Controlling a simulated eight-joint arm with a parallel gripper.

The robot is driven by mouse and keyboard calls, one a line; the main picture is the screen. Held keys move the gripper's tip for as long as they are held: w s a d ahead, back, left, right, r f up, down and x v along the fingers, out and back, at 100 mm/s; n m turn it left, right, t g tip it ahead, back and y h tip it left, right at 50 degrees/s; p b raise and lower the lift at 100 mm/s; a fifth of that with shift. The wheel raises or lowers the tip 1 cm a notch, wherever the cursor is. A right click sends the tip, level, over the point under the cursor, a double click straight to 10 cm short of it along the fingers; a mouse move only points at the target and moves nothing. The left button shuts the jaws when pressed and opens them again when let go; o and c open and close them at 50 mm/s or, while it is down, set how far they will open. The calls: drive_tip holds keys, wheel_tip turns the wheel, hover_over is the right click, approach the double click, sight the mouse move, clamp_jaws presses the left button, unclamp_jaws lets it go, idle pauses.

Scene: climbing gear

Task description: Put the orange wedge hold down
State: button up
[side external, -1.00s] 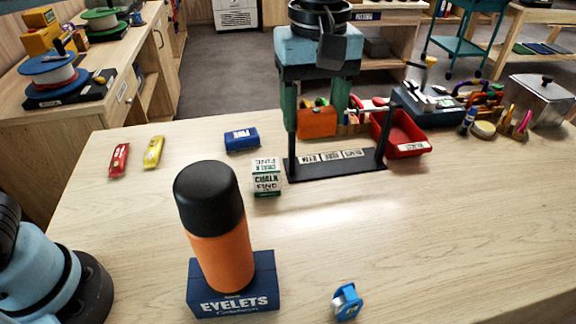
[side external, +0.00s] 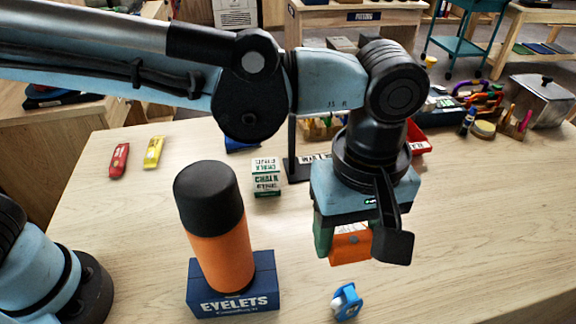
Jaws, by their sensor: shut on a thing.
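The orange wedge hold (side external: 350,246) is between the fingers of my gripper (side external: 345,245), which is shut on it. A green finger shows on its left; a dark wrist part covers its right side. The hold appears to be above the right half of the wooden table (side external: 480,230), in front of the black stand; its exact height is hard to tell.
A blue tape dispenser (side external: 347,302) lies just in front of the hold. An orange bottle with a black cap (side external: 220,235) stands on the blue eyelets box (side external: 262,285) to the left. A chalk box (side external: 265,177) is behind.

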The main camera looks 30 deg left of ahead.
sight(350, 231)
wheel_tip(350, 231, down, 2)
drive_tip(key=shift+f, duration=0.2)
drive_tip(key=shift+w+a+f, duration=0.1)
drive_tip(key=shift+w+f, duration=0.1)
drive_tip(key=shift+f, duration=0.15)
drive_tip(key=w+a+f, duration=0.1)
drive_tip(key=w+f, duration=0.1)
drive_tip(key=w, duration=0.1)
drive_tip(key=w+a+f, duration=0.1)
drive_tip(key=w+f, duration=0.1)
drive_tip(key=w, duration=0.2)
drive_tip(key=w+a+f, duration=0.2)
drive_tip(key=w+f, duration=0.1)
drive_tip(key=shift+w, duration=0.3)
drive_tip(key=shift+f, duration=1.95)
drive_tip(key=shift+f, duration=0.15)
drive_tip(key=o, duration=1.1)
